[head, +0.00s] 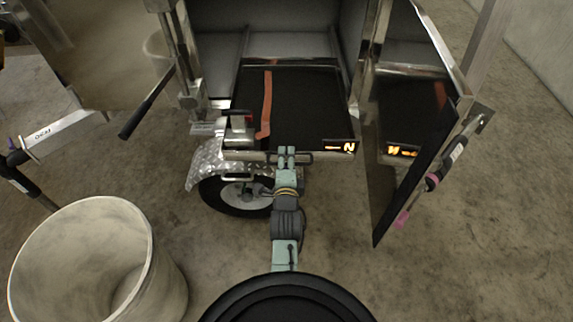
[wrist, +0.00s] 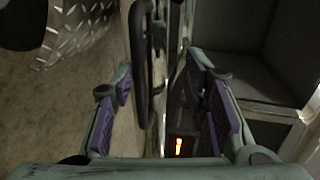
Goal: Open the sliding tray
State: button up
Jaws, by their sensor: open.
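The sliding tray (head: 312,100) has a dark top with an orange strip across it and a bright metal front edge. It lies at the trailer's doorway in the head view. Its dark bar handle (head: 303,158) is on the front edge, partly hidden by my gripper (head: 287,154). In the wrist view my gripper (wrist: 165,95) is open, with purple-padded fingers apart. The handle (wrist: 141,65) lies between the fingers, nearer the left one, with a gap to the right one. I cannot tell whether a finger touches it.
An open door (head: 415,130) with a mirror-like panel stands right of the tray. A black lever (head: 147,103) sticks out at the left. A wheel (head: 235,194) and fender are below. A pale bin (head: 85,262) stands front left. Floor is clear at the right front.

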jog(key=o, duration=1)
jog(key=shift+t, duration=0.3)
jog(key=r, duration=0.7)
jog(key=shift+w+r, duration=0.1)
jog(key=shift+w, duration=0.25)
jog(key=shift+s+r, duration=0.3)
jog(key=shift+r, duration=0.6)
jog(key=c, duration=0.6)
jog(key=shift+f, duration=0.15)
jog(key=c, duration=0.4)
jog(key=shift+f, duration=0.2)
jog(key=shift+f, duration=0.1)
